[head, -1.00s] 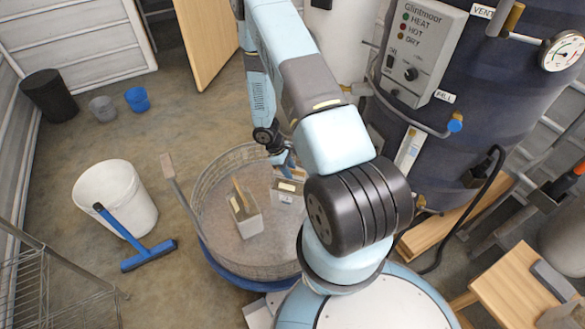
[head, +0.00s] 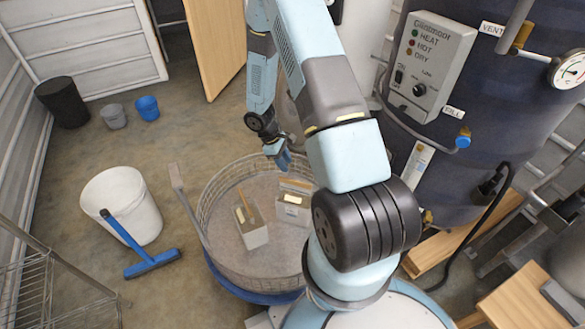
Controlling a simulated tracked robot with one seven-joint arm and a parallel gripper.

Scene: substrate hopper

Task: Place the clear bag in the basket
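Each has a small pale label. I cannot tell which is the clear one. My gripper (head: 284,161) hangs above the basket's far rim, above and apart from the right bag. It looks empty; its finger gap is too small to read.
A blue-headed squeegee (head: 152,263) leans on a white bucket (head: 122,205) left of the basket. A dark vessel (head: 490,90) with a control box (head: 428,62) stands right. A wire rack (head: 60,280) is at lower left. Open floor lies behind the basket.

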